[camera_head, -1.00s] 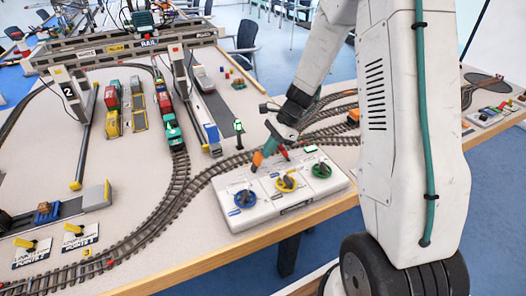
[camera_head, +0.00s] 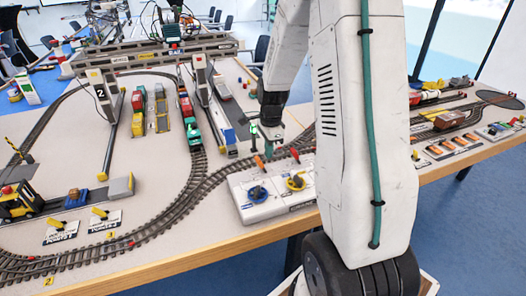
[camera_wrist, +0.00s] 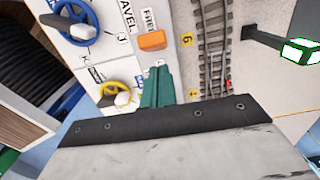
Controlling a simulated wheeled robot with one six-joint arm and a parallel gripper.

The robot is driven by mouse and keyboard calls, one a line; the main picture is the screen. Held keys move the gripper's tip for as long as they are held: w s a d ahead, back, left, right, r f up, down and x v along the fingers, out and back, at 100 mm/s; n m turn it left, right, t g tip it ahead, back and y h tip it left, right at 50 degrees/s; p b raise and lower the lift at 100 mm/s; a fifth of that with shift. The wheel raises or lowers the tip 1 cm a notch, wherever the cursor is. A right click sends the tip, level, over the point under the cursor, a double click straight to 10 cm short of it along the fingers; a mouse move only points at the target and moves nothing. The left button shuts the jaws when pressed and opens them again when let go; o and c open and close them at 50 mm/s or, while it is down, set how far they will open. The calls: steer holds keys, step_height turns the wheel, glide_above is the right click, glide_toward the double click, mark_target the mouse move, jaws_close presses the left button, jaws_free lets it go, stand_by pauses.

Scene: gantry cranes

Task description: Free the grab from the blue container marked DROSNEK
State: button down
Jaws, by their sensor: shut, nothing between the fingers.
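My gripper (camera_head: 274,158) is above the back part of the white control box (camera_head: 255,212) in the head view. In the wrist view its teal fingers (camera_wrist: 158,84) are shut and empty, beside an orange switch (camera_wrist: 151,40) near a label that seems to read FREE. The orange switch (camera_head: 259,162) also shows in the head view. The box has a blue wheel (camera_head: 257,194) and a yellow wheel (camera_head: 295,183). A small blue container (camera_head: 229,136) stands by a gantry leg; its marking is unreadable. I cannot make out the grab or its hold on a container.
Gantry crane 2 (camera_head: 101,80) and the RAIL crane (camera_head: 172,52) stand farther back. Curved track (camera_head: 175,210) runs left of and behind the box. A green-lit post (camera_head: 253,136) stands close to my gripper. My arm hides the box's right end.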

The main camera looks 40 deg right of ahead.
steer(key=shift+a+r, duration=0.1)
steer(key=shift+r, duration=0.7)
step_height(320, 180, up, 10)
steer(key=a, duration=0.1)
steer(key=shift+w+a, duration=0.25)
steer(key=shift+a, duration=0.05)
steer(key=shift+f, duration=0.1)
stand_by(0.9)
